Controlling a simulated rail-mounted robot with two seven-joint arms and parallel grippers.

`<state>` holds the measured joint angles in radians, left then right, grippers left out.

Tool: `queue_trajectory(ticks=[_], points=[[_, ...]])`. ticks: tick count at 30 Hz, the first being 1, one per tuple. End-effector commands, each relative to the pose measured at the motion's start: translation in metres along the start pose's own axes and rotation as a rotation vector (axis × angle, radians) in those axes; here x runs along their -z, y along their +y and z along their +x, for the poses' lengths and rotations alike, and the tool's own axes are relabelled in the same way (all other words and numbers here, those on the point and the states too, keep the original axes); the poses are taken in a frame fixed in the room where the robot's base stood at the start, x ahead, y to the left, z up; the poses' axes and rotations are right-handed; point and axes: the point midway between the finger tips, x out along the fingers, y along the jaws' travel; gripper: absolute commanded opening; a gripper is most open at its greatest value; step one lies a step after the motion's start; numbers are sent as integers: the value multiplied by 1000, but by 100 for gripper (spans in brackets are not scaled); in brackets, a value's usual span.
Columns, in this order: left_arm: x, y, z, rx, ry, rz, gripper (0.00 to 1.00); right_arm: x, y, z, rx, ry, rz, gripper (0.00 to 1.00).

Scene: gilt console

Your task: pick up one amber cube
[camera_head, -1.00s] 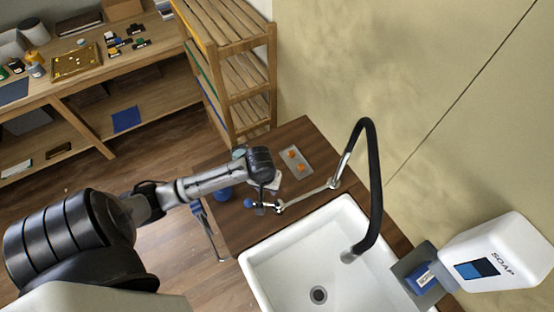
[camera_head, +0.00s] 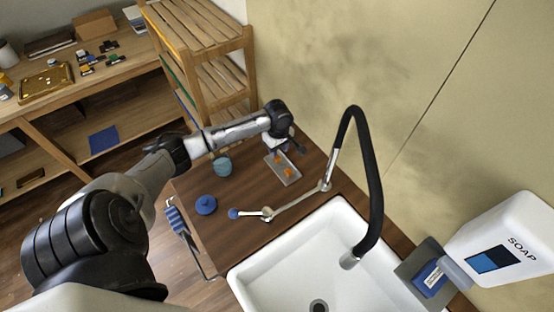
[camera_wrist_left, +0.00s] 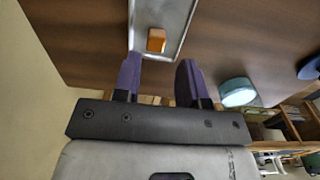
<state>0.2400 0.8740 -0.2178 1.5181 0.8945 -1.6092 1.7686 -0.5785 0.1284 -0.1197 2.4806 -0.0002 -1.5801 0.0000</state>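Two small amber cubes, one nearer the wall side (camera_head: 278,156) and one nearer the sink (camera_head: 288,173), sit in a grey metal tray (camera_head: 293,179) on the wooden counter. In the left wrist view one amber cube (camera_wrist_left: 156,40) shows clearly in the tray (camera_wrist_left: 176,14), beyond the fingertips. A bit of orange shows low between the fingers, mostly hidden by the gripper body. My left gripper (camera_head: 287,147) is above the far end of the tray. Its two purple-grey fingers (camera_wrist_left: 159,74) are apart with no cube held at their tips. My right gripper is not in view.
A teal round container (camera_head: 222,166) and a blue lid (camera_head: 205,205) stand on the counter left of the tray. A white sink (camera_head: 300,262) with a black hose tap (camera_head: 374,190) lies nearer. A wooden rack (camera_head: 215,70) stands behind.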

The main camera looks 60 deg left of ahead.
Motion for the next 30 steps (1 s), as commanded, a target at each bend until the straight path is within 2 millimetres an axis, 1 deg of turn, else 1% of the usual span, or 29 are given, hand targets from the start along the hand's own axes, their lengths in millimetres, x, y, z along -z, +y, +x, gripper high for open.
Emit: queue_trajectory(ticks=[1, 3, 8, 15, 19, 23, 30], points=[[0, 0, 5, 2, 0, 0, 38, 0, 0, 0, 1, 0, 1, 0], [0, 0, 9, 0, 0, 1, 38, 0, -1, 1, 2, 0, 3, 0], [0, 0, 15, 1, 1, 2, 38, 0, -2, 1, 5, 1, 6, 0], [0, 3, 45, 2, 0, 1, 38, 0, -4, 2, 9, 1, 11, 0], [0, 3, 58, 1, 1, 2, 38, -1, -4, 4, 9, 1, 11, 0], [1, 3, 63, -1, 2, 3, 38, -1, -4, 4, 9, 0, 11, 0], [1, 3, 64, -1, 2, 3, 37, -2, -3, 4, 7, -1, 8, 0]])
